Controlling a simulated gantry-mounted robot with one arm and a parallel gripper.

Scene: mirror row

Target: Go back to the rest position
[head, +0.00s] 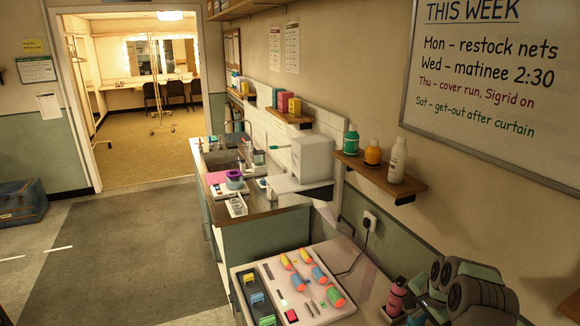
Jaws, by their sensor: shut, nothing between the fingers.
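My folded arm (468,290) shows at the bottom right corner, with dark round joints and grey-green casings. It stands over the right end of the near worktop (352,290), close to a pink bottle with a dark cap (396,296). I cannot make out my gripper's fingers; the end of the arm is hidden behind its links or below the picture edge. No object is seen held by the arm.
A white tray (262,274) holds several colourful rollers and clips on the near worktop. A white box (312,158) stands on a small shelf behind. A wall shelf (385,181) carries three bottles.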

